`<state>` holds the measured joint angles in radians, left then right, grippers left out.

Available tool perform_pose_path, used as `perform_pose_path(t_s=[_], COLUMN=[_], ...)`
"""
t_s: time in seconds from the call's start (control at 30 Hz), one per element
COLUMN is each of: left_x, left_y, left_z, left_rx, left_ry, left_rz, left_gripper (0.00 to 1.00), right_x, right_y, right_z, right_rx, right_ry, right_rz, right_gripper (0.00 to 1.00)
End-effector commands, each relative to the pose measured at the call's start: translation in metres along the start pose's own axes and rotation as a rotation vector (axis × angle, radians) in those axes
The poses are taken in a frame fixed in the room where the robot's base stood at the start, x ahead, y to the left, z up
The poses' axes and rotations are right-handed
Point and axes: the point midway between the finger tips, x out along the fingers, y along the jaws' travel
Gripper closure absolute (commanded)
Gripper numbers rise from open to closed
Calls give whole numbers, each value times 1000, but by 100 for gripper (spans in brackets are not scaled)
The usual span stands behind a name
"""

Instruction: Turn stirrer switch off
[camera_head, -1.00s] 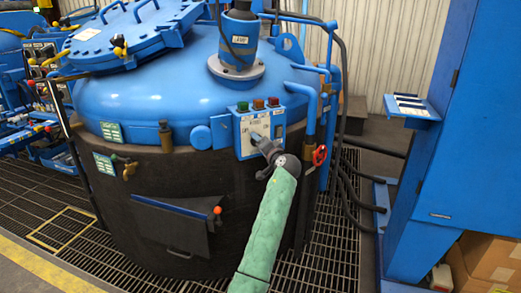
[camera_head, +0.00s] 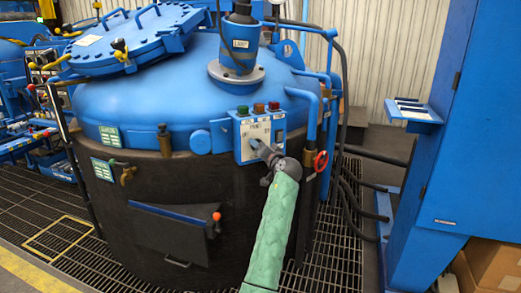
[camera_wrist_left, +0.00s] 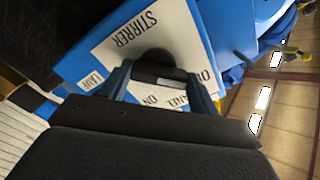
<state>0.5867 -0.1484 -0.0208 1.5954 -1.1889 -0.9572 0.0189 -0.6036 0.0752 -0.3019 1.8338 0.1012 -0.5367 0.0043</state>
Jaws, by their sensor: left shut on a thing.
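The stirrer switch (camera_wrist_left: 158,74) is a dark knob on a white plate marked STIRRER, seen upside down in the left wrist view. ON and part of another label starting with O show beside it. My left gripper (camera_wrist_left: 161,84) is shut on the knob, one finger on each side. I cannot tell which label the knob points at. In the head view my left gripper (camera_head: 265,152) reaches the blue control box (camera_head: 245,152) on the furnace's front, and hides the knob. My right gripper is in neither view.
Green, brown and red buttons (camera_head: 258,108) top the box. A red valve wheel (camera_head: 321,161) and blue pipes stand close right of my gripper. The large blue-and-black furnace (camera_head: 150,85) fills the middle. A tall blue cabinet (camera_head: 465,130) stands at right.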

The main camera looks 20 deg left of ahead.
Motion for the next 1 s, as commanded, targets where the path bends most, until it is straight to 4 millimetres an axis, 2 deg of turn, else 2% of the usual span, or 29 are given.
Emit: perform_pose_path(t_s=[0.03,0.1,0.13,0.47,0.57,0.9,1.0], left_x=[0,0,0,-3,-13,-63,-72], left_y=[2,2,2,1,2,2,2], left_z=[2,2,2,1,1,1,1], left_rx=[1,1,1,0,-1,-1,0], left_ry=[-4,-3,-3,-1,-1,-1,-2], left_rz=[3,3,2,1,2,3,2], left_gripper=[33,19,17,17,17,17,17], right_x=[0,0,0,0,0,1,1], right_y=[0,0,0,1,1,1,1], right_z=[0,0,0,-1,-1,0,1], right_rx=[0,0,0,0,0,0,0], right_ry=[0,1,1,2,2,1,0], right_rz=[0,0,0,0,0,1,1], right_gripper=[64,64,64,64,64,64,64])
